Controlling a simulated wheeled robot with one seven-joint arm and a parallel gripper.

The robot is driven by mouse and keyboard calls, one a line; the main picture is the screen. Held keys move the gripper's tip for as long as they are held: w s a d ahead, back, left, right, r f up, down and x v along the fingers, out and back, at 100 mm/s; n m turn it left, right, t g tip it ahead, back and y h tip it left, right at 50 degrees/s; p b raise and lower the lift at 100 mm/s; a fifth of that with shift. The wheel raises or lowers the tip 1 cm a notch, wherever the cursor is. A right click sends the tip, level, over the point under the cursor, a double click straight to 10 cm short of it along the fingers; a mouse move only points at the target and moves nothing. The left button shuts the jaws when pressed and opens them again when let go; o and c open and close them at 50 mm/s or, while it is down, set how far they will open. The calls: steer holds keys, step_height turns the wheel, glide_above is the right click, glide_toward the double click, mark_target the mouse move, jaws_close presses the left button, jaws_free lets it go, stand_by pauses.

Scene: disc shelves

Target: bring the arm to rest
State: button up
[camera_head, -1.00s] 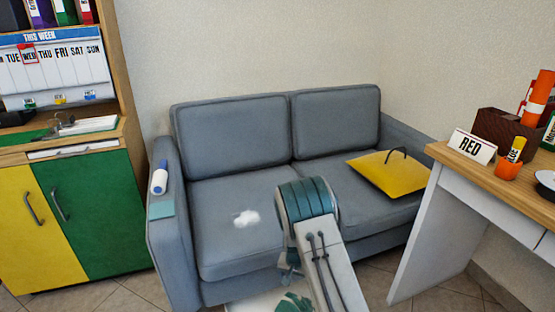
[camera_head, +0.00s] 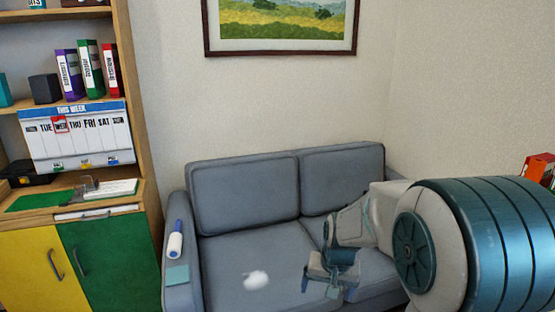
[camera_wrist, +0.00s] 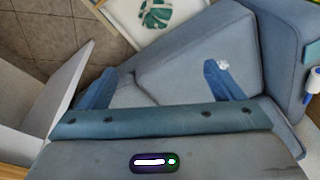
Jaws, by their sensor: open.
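My arm shows large at the right of the head view, folded in front of the grey sofa (camera_head: 265,240). My gripper (camera_head: 320,287) hangs in front of the sofa seat, pointing down. In the wrist view, its two blue fingers (camera_wrist: 160,84) are spread wide with nothing between them. The gripper is open and empty. The sofa seat and a framed leaf print (camera_wrist: 157,15) on the floor show beyond the fingers.
A white crumpled bit (camera_head: 256,279) lies on the sofa seat. A blue-and-white roller (camera_head: 175,240) and a teal pad (camera_head: 177,275) rest on the left armrest. A shelf unit with a weekly board (camera_head: 77,137) stands at left. A white panel (camera_wrist: 62,90) is close to the gripper's left.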

steer(key=s+d+r+n+p, duration=0.1)
steer(key=s+d+r+p, duration=0.2)
steer(key=s+r+p, duration=0.8)
steer(key=s+r, duration=0.7)
steer(key=r, duration=0.3)
steer(key=shift+s+n+t+h, duration=0.4)
